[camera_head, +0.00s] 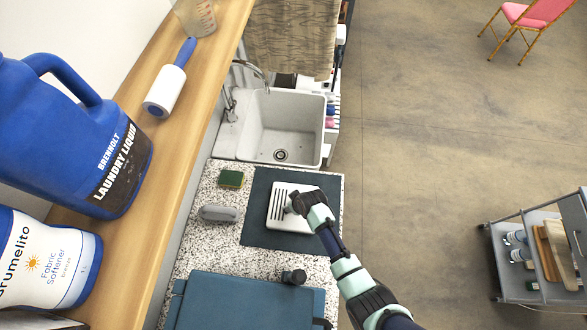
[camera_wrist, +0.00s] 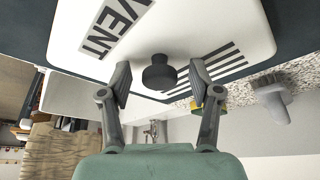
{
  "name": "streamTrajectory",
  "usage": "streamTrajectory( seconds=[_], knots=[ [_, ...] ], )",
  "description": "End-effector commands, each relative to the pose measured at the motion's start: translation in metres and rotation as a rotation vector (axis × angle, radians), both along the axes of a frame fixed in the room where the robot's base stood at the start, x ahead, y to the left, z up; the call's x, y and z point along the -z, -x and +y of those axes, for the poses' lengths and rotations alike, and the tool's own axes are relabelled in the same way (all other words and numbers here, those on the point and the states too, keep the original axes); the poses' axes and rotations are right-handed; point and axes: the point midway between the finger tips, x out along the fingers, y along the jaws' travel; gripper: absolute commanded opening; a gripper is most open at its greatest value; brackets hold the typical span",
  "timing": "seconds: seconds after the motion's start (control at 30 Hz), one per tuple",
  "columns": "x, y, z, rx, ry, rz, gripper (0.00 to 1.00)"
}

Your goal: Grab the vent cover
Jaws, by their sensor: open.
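The vent cover (camera_head: 280,218) is a white plate with dark slots, lying on a dark mat (camera_head: 262,180) on the speckled counter. In the wrist view the vent cover (camera_wrist: 225,22) shows the word VENT, a row of slots and a dark round knob (camera_wrist: 158,76). My gripper (camera_head: 296,205) is at the cover in the head view and hides part of it. In the wrist view my open gripper (camera_wrist: 159,80) has one finger on each side of the knob. A gap shows between the knob and each fingertip.
A green-yellow sponge (camera_head: 231,179) and a grey-handled brush (camera_head: 218,213) lie left of the mat. A sink (camera_head: 285,125) is behind it. A blue case (camera_head: 240,303) sits in front. A wooden shelf (camera_head: 150,190) with bottles runs along the left. Open floor lies right.

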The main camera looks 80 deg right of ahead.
Motion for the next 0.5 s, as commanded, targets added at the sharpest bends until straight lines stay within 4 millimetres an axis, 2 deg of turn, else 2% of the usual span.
streamTrajectory(
  seconds=[0.13,0.17,0.5],
  knots=[
    [-0.0004,0.0000,0.0000,0.000,0.000,0.000,0.63],
    [-0.0004,0.0000,0.0000,0.000,0.000,0.000,0.60],
    [-0.0004,0.0003,0.0002,0.000,0.000,0.000,0.03]
  ],
)
